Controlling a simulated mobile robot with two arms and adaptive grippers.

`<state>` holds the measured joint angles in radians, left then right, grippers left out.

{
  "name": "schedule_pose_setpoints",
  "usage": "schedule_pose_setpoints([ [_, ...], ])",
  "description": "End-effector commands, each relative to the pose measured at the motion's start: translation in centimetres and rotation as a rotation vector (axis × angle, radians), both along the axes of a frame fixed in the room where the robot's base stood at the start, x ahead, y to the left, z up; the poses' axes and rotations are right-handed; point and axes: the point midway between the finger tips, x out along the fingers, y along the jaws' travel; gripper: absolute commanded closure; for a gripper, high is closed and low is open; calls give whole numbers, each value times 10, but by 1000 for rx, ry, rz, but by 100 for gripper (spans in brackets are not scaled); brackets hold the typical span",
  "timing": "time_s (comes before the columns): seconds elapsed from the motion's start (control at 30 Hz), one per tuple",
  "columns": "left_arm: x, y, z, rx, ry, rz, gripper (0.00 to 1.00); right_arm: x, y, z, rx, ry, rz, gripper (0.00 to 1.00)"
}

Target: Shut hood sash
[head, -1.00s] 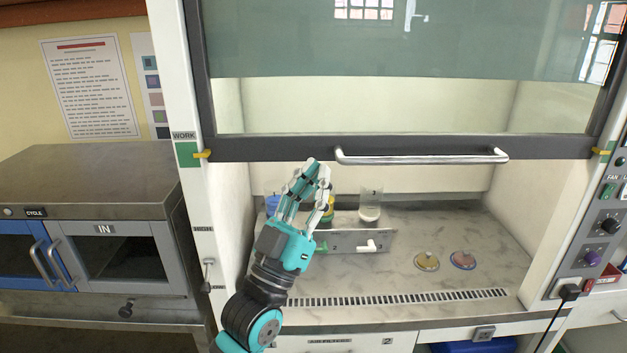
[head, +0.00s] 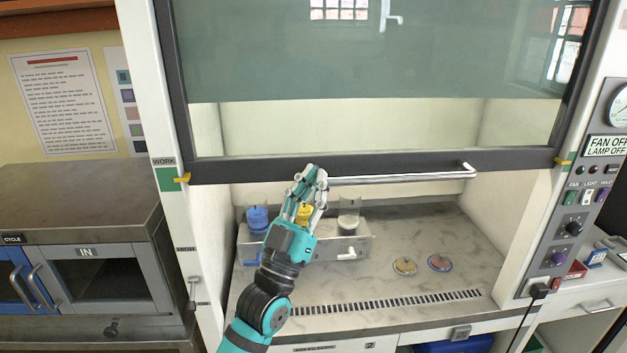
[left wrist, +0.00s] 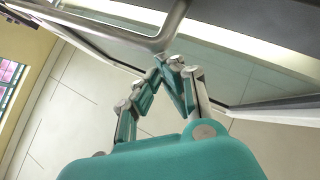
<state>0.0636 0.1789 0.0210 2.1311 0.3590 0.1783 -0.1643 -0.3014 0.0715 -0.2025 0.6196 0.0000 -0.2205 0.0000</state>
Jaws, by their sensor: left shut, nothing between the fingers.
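The hood sash (head: 330,60) is a glass pane in a dark frame, raised partway, with open space under its bottom rail (head: 240,168). A silver bar handle (head: 405,177) runs along that rail. My left gripper (head: 312,172) is shut and empty, with its fingertips at the left end of the handle in the head view and covering that end. In the left wrist view the handle (left wrist: 120,36) passes just beyond the closed fingertips (left wrist: 168,62); I cannot tell whether they touch. My right gripper is not in view.
Inside the hood, a rack (head: 335,249) holds a blue beaker (head: 257,217), a yellow one (head: 304,213) and a pale one (head: 348,223). Two small dishes (head: 404,266) (head: 439,263) lie on the worktop. A steel incubator (head: 95,270) stands left; a control panel (head: 577,210) is at right.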

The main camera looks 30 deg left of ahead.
Motion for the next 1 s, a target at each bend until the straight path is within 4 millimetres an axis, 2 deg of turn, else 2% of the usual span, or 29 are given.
schedule_pose_setpoints([
  [0.17,0,0,-11,0,2,0,100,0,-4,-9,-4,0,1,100],
  [0.27,0,0,-28,0,3,0,100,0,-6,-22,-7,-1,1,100],
  [0.37,1,0,-54,0,9,-1,100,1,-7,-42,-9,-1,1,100],
  [0.53,2,0,-112,1,12,0,100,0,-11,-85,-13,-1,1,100],
  [0.57,2,0,-113,0,10,-1,100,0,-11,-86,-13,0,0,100],
  [0.63,1,0,-100,0,4,-1,100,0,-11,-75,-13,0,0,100],
  [0.67,1,0,-108,0,5,-1,100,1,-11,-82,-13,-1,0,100],
  [0.7,0,0,-102,-1,3,-1,100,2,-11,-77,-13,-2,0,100],
  [1.0,0,0,-101,0,1,0,100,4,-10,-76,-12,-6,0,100],
])
